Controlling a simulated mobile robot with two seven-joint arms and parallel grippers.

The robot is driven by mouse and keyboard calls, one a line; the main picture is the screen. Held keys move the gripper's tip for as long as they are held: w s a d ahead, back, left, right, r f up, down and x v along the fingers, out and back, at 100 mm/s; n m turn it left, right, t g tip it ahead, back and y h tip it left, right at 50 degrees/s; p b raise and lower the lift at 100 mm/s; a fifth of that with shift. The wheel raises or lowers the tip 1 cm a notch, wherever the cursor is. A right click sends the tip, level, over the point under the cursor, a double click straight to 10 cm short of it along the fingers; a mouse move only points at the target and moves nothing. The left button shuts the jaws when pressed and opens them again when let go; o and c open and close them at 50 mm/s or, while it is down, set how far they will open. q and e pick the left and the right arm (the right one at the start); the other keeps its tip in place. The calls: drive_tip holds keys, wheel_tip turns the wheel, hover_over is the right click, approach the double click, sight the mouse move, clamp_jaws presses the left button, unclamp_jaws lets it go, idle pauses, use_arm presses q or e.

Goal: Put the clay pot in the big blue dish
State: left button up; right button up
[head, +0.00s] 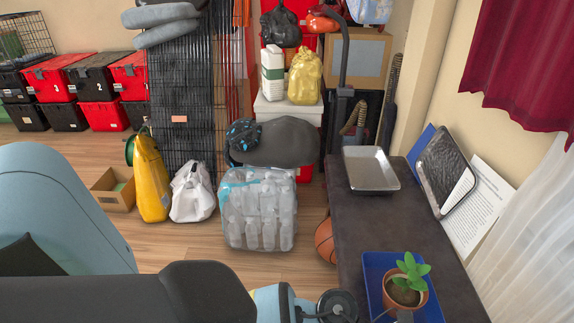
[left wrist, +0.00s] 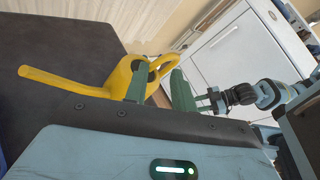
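The clay pot (head: 390,292), with a green plant and dark soil, shows at the lower right of the head view. It appears over or in the big blue dish (head: 374,264) on the dark table; I cannot tell whether it rests on the bottom. A small grey piece touches the pot's near side in the picture. My left gripper (left wrist: 160,88) shows two green fingers apart in the left wrist view, beside a yellow watering can; no grip on it is visible. My right gripper cannot be made out clearly.
The watering can (left wrist: 118,80) stands on a dark surface, near a white cabinet (left wrist: 235,55). A metal tray (head: 370,170) lies on the dark table (head: 385,225), with bare room between it and the dish. A dark rack (head: 447,170) leans at the wall. A basketball (head: 324,242) is beside the table.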

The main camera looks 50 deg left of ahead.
use_arm(q)
drive_tip(key=s+a+f+m+t+y, duration=0.6)
drive_tip(key=s+a+m, duration=0.15)
drive_tip(key=m, duration=0.95)
drive_tip(key=s+a+f+m+t+y, duration=0.55)
drive_tip(key=a+f+m, duration=0.2)
drive_tip(key=m, duration=0.85)
drive_tip(key=s+a+f+n+g+y, duration=0.1)
drive_tip(key=s+f+n+g, duration=0.1)
drive_tip(key=s, duration=0.6)
drive_tip(key=s+a+f+n+g, duration=0.2)
drive_tip(key=s+f+n+g, duration=0.1)
drive_tip(key=s, duration=0.5)
drive_tip(key=n+g, duration=0.1)
drive_tip(key=n, duration=0.1)
drive_tip(key=shift+s+a+f+n+y, duration=0.2)
drive_tip(key=shift+s+f+n+y, duration=0.1)
drive_tip(key=shift+f+y, duration=0.05)
